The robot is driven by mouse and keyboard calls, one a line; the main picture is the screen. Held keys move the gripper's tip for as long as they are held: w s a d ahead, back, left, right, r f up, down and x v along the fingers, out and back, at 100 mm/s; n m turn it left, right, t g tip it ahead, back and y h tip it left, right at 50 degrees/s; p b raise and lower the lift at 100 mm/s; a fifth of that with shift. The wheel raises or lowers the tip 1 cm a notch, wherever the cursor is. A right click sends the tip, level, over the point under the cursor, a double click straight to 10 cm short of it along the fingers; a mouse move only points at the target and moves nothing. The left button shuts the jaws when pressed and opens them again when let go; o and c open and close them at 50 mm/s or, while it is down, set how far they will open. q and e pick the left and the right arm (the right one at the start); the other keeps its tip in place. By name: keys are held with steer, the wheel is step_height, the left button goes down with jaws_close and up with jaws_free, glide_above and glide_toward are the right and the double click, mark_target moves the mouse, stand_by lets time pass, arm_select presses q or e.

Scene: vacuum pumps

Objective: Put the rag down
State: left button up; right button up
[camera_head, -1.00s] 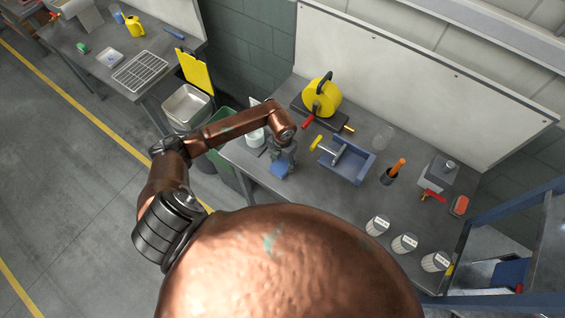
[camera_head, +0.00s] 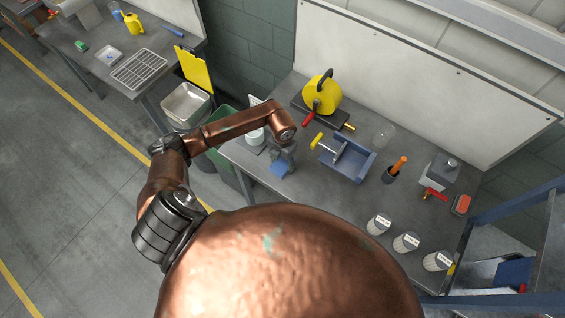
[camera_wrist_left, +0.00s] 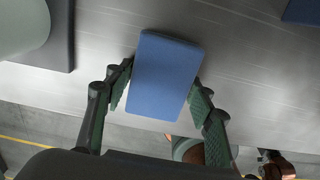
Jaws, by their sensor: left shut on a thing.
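The rag (camera_head: 279,168) is a blue, flat, folded rectangle at the near left edge of the grey workbench (camera_head: 320,200). My left gripper (camera_head: 284,158) points down and is shut on the rag. In the left wrist view the rag (camera_wrist_left: 166,75) sits between the two green-padded fingers of the gripper (camera_wrist_left: 160,88), with the bench top behind it. I cannot tell whether the rag touches the bench. My right gripper is not in view.
A blue vise-like tray (camera_head: 346,160) stands right of the gripper. A white container (camera_head: 255,138) is close on its left. A yellow pump (camera_head: 322,97) stands behind. Several white labelled jars (camera_head: 405,243) line the front right. The bench between gripper and jars is clear.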

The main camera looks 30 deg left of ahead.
arm_select(q)
steer(key=shift+f, duration=0.1)
steer(key=o, duration=1.3)
step_height(320, 180, up, 12)
steer(key=shift+c, duration=0.3)
jaws_close()
stand_by(0.5)
stand_by(1.0)
